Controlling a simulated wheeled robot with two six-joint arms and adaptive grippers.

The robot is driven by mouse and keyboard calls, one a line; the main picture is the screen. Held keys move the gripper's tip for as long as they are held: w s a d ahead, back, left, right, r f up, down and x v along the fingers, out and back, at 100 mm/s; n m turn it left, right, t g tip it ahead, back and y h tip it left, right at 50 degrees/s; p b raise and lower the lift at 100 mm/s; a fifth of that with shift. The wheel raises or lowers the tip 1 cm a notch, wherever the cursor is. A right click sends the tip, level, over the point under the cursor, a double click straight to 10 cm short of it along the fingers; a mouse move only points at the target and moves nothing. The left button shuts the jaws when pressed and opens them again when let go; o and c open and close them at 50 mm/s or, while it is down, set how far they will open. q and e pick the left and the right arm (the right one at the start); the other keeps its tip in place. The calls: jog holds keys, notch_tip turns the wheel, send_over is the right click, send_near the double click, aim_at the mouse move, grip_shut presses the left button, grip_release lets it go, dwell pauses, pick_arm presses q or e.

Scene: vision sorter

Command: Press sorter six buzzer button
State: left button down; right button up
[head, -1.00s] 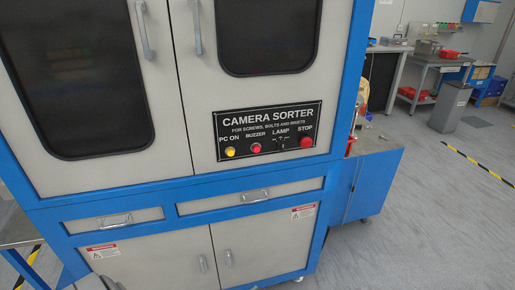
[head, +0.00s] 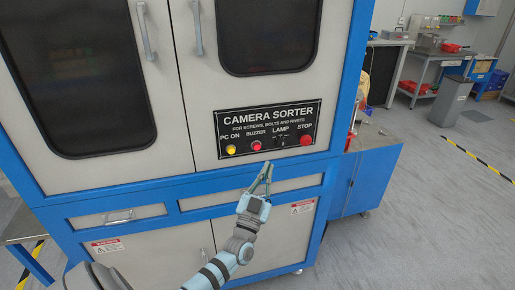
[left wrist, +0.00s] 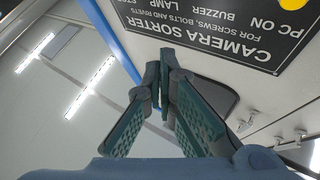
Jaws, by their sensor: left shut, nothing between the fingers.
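The camera sorter's black panel (head: 268,130) carries a yellow PC ON button (head: 231,149), a red buzzer button (head: 256,146), a lamp switch (head: 281,141) and a red stop button (head: 306,140). My left gripper (head: 267,166) is shut and empty, its fingertips a little below the panel between the buzzer and the lamp switch in the head view. I cannot tell its distance from the panel. In the left wrist view the panel (left wrist: 215,30) appears upside down at the top, beyond the shut fingers (left wrist: 160,80). My right gripper is not in view.
The blue-framed cabinet has upper doors with handles (head: 196,28), drawers and lower doors. A blue cart (head: 368,180) stands at its right side. A bench (head: 440,62) and a grey bin (head: 450,100) are further back, with open floor in front.

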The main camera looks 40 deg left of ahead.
aim_at(257, 146)
pick_arm(q)
jog(key=shift+w+f, duration=0.1)
jog(key=w+a+b, duration=0.5)
jog(key=a+b, duration=0.1)
jog(key=a, duration=0.1)
jog(key=shift+s+a, duration=0.1)
dwell(0.4)
jog(key=shift+a, duration=0.1)
dwell(1.0)
jog(key=shift+w+a+b, duration=0.25)
jog(key=shift+w+b, duration=0.1)
jog(key=shift+b, duration=0.05)
